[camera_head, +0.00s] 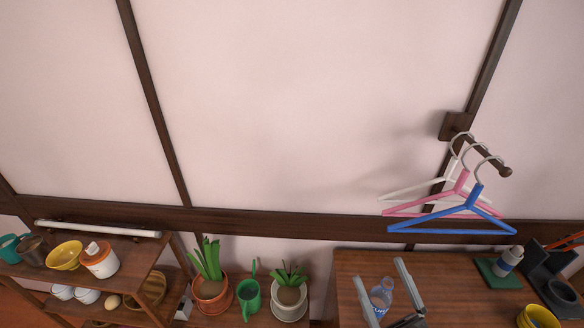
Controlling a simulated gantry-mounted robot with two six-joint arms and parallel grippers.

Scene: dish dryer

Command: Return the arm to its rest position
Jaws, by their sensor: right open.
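My right gripper (381,271) shows at the bottom edge of the head view, right of centre, with its two grey fingers spread apart. A clear bottle with a blue label (382,298) appears between the fingers in the picture. The fingers do not look closed on it, and I cannot tell how far below them it stands. The rest of my right arm is cut off by the bottom edge. My left gripper is not in view.
A wooden table (445,275) is under the right gripper, with a yellow bowl (538,316) at right. Hangers (452,230) hang from a wall peg. Potted plants (210,288) and a green watering can (249,296) stand left. A shelf (125,262) holds bowls and cups.

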